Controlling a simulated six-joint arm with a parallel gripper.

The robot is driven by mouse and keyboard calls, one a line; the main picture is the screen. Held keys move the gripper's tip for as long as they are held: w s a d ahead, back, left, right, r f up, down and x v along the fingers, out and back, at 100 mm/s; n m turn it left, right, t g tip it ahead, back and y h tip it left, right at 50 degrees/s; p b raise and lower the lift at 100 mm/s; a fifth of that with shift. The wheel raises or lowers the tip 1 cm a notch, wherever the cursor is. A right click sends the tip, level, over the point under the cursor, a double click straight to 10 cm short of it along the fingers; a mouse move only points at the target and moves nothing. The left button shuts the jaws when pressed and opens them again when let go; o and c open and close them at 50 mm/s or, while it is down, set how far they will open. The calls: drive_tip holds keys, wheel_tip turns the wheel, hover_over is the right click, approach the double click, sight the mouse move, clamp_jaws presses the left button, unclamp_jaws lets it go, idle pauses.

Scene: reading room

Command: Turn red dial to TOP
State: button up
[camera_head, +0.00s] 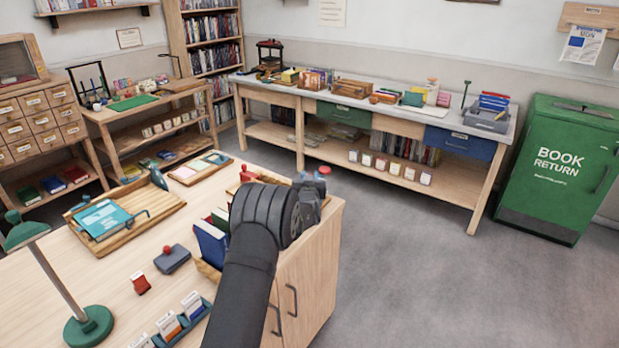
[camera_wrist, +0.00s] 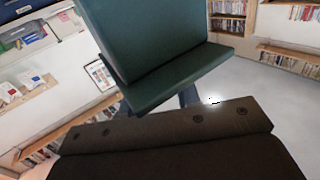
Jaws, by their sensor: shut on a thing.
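My gripper (camera_head: 312,188) is at the far right corner of the near desk, at the end of my dark arm. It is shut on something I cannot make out. A small red part (camera_head: 324,170) shows right beside the gripper, with a blue part next to it. Another red piece (camera_head: 247,174) shows just left of my arm. I cannot tell which of them is the red dial, nor read any TOP mark. In the wrist view, a large dark green panel (camera_wrist: 150,45) with a lower ledge fills the upper middle; I cannot tell what it is.
The near desk (camera_head: 90,270) holds a green lamp (camera_head: 88,325), a wooden tray (camera_head: 160,203), a blue binder (camera_head: 211,243) and a grey stamp pad (camera_head: 172,259). A long bench (camera_head: 440,125) runs along the back wall. A green book return bin (camera_head: 555,165) stands right. The floor between is clear.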

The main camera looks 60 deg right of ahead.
idle(0.3)
drive_tip(key=o, duration=0.9)
drive_tip(key=shift+o, duration=0.2)
drive_tip(key=shift+a, duration=0.1)
drive_tip(key=v, duration=1.7)
drive_tip(key=shift+a, duration=0.2)
drive_tip(key=shift+o, duration=0.2)
